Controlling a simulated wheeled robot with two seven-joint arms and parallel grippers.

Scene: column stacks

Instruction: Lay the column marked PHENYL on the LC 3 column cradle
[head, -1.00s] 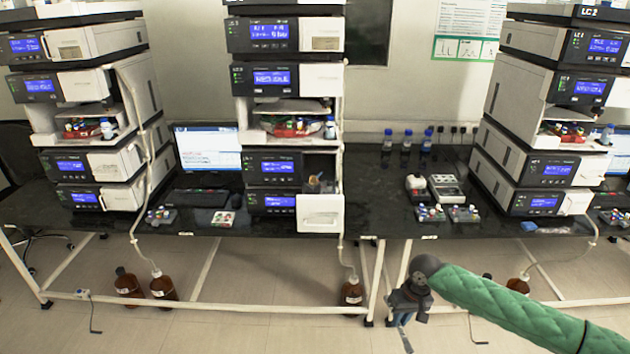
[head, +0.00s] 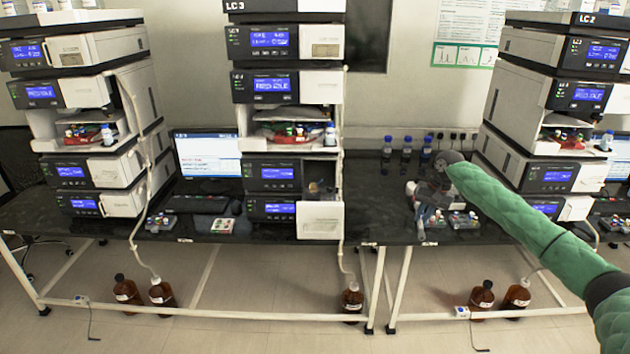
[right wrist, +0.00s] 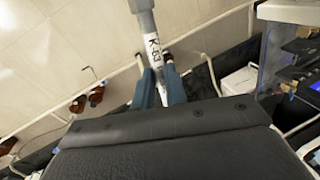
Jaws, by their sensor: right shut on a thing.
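My right gripper (head: 422,222) is over the front of the right bench in the head view, its blue fingers pointing down. In the right wrist view my right gripper (right wrist: 160,90) is shut on a grey column (right wrist: 146,25) with a white label. The label shows letters like "K-03"; I cannot read PHENYL on it. The LC 3 stack (head: 262,95) stands in the middle, left of my gripper. Its open bay (head: 290,142) holds red and coloured items. I cannot make out the cradle for certain. My left gripper is not in view.
Another stack (head: 85,165) stands at the left and the LC 2 stack (head: 535,130) at the right. Blue-capped bottles (head: 405,155) stand at the back. A white drawer front (head: 320,220) juts out low on LC 3. Bench between LC 3 and my gripper is clear.

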